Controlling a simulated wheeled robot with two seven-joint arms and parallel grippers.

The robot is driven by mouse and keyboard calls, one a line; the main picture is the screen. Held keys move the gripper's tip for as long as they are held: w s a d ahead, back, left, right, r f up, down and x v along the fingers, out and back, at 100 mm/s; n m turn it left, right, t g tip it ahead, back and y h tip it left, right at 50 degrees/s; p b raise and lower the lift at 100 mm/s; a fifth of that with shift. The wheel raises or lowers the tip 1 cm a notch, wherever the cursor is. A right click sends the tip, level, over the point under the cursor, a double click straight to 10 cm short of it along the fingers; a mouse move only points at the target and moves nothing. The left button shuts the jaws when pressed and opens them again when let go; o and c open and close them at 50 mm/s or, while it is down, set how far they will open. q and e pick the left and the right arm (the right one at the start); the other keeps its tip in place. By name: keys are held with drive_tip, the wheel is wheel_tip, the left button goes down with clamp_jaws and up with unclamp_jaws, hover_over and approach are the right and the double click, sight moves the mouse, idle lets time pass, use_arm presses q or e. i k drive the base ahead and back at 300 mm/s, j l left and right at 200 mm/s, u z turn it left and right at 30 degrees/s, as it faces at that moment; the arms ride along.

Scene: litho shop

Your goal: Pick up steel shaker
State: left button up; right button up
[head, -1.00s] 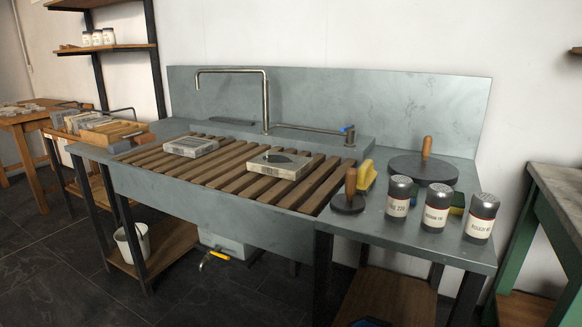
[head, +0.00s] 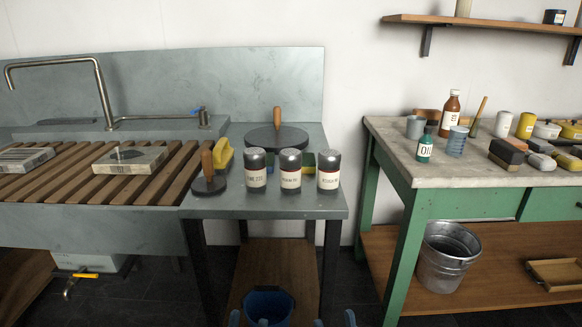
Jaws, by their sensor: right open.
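The label print is too small to read surely. Only fingertips of my grippers show at the bottom edge. My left gripper (head: 249,321) is open and empty. My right gripper (head: 334,321) is open and empty. Both are low in the picture, well below the shakers and apart from them.
A round dark disc with a wooden handle (head: 276,139) lies behind the shakers. A smaller handled disc (head: 209,184) and a yellow object (head: 223,155) are left of them. A blue bucket (head: 268,303) is below. A green-legged table (head: 400,150) stands right, across a gap.

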sight(329, 159)
drive_tip(key=j+z, duration=0.15)
drive_tip(key=j, duration=0.35)
drive_tip(key=j+z, duration=0.1)
drive_tip(key=j, duration=0.4)
drive_tip(key=k+j+z, duration=0.15)
drive_tip(key=j, duration=0.3)
drive_tip(key=j+z, duration=0.15)
drive_tip(key=j, duration=0.35)
drive_tip(key=k+j+z, duration=0.1)
drive_tip(key=j, duration=0.35)
